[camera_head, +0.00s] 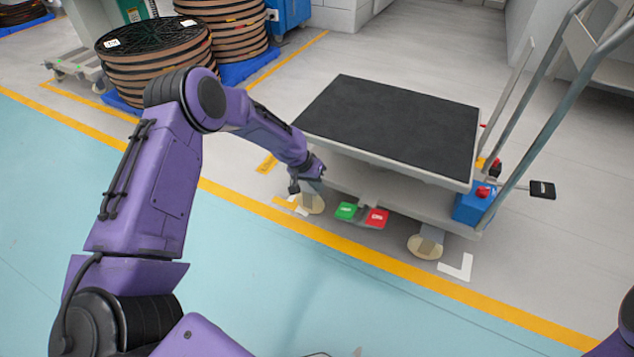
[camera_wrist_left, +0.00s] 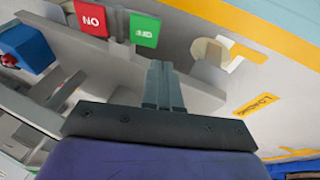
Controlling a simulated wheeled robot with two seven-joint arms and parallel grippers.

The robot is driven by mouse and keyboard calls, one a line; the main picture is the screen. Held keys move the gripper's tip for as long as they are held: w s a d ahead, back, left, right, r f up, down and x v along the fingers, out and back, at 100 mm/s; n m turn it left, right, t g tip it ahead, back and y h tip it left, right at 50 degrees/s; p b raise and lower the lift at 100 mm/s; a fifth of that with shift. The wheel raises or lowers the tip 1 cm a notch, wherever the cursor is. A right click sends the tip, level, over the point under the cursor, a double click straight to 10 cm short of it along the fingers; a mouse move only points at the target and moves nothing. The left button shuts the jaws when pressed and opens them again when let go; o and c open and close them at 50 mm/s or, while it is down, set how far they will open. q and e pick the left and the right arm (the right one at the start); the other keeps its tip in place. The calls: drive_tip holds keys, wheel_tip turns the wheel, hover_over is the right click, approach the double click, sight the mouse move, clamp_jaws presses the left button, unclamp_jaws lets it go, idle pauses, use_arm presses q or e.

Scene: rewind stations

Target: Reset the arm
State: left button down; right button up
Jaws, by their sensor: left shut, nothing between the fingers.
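My left arm, purple with black joints, reaches across the floor in the head view. Its gripper (camera_head: 294,187) hangs beside the near left corner of a wheeled cart (camera_head: 390,131). In the left wrist view the fingers of the left gripper (camera_wrist_left: 157,68) are together with nothing between them. The cart's underside, a green pedal (camera_wrist_left: 145,29) and a red pedal (camera_wrist_left: 92,18) show beyond the fingers. My right gripper is out of view; only a bit of purple arm shows at the lower right of the head view.
The cart has a black top, a grey handle frame (camera_head: 545,110) and a blue box (camera_head: 474,203). Stacked cable reels (camera_head: 155,62) stand on a blue pallet at the back left. A yellow line (camera_head: 400,270) separates grey floor from clear teal floor (camera_head: 300,270).

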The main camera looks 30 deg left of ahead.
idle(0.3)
use_arm(q)
drive_tip(key=s+d+f+n+t+y, duration=0.2)
drive_tip(key=s+f+n+y, duration=0.35)
drive_tip(key=s+f, duration=0.5)
drive_tip(key=s+d+g, duration=0.2)
drive_tip(key=s, duration=2.5)
wheel_tip(320, 180, up, 34)
drive_tip(key=p, duration=3.3)
drive_tip(key=shift+s+a+f+y+p, duration=0.15)
drive_tip(key=shift+s+a+y+p, duration=0.15)
drive_tip(key=shift+s+y, duration=0.15)
